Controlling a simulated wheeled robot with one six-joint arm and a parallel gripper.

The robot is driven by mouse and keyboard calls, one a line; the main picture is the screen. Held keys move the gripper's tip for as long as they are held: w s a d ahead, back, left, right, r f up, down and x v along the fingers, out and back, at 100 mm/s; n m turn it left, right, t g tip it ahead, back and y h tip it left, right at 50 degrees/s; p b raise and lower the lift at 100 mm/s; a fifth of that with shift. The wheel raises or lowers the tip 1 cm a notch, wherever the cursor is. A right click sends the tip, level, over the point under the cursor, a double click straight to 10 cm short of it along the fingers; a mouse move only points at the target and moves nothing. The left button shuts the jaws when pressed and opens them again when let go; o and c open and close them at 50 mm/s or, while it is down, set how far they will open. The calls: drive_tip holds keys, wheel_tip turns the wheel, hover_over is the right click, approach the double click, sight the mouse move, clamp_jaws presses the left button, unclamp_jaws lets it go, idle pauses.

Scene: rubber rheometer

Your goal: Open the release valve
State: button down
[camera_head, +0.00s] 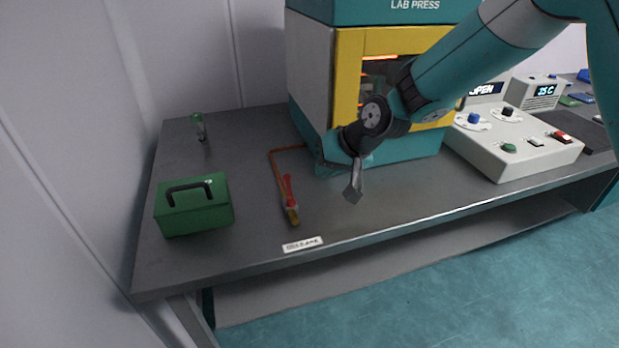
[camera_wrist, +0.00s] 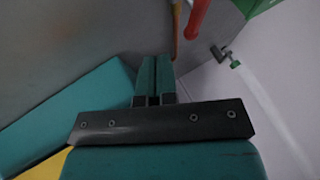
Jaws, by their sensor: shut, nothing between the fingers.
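The release valve has a red lever (camera_head: 288,188) on a brass body (camera_head: 292,212) at the end of a copper pipe (camera_head: 277,166). It lies on the grey bench left of the lab press. My gripper (camera_head: 354,190) is shut and empty, above the bench to the right of the valve and apart from it. In the wrist view, my shut fingers (camera_wrist: 154,75) point up the picture. The red lever (camera_wrist: 197,17) shows at the top, a little right of the fingers, partly cut off, with the copper pipe (camera_wrist: 175,32) beside it.
A green box with a black handle (camera_head: 194,205) stands left of the valve. A small green-topped fitting (camera_head: 199,126) is at the back left. A white label (camera_head: 302,244) lies at the front edge. The press (camera_head: 312,85) and a control panel (camera_head: 515,140) stand to the right.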

drive_tip(key=v, duration=0.6)
drive_tip(key=shift+d+r+b, duration=0.2)
drive_tip(key=shift+d+b, duration=0.1)
drive_tip(key=shift+d, duration=0.05)
drive_tip(key=shift+w, duration=0.15)
